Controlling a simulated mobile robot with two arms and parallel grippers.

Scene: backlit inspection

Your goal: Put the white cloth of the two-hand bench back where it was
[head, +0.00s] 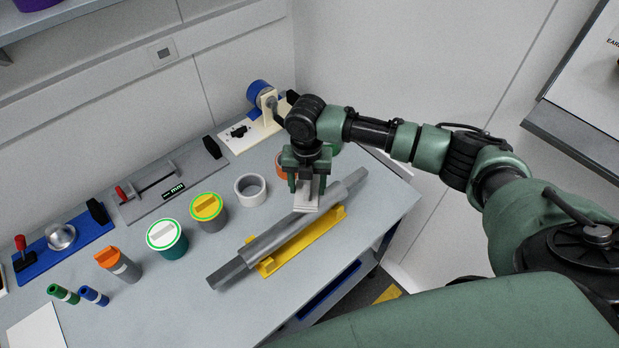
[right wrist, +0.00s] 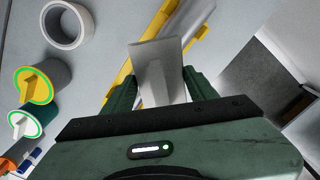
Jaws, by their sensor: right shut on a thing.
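The white cloth (head: 307,199) is a small pale folded piece in the head view. My right gripper (head: 307,180) is shut on it, pointing down near the right end of a grey bar. In the right wrist view the cloth (right wrist: 158,62) sticks out between the two green fingers of the right gripper (right wrist: 152,88). The cloth overlaps the bar in the head view; I cannot tell whether it touches it. My left gripper is not in view.
The grey bar (head: 232,275) lies on a yellow cradle (head: 300,243) on the bench (head: 190,305). A tape roll (head: 250,190), two lidded tins (head: 167,238) (head: 209,208) and several fixtures stand left and behind. The bench's right corner looks clear.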

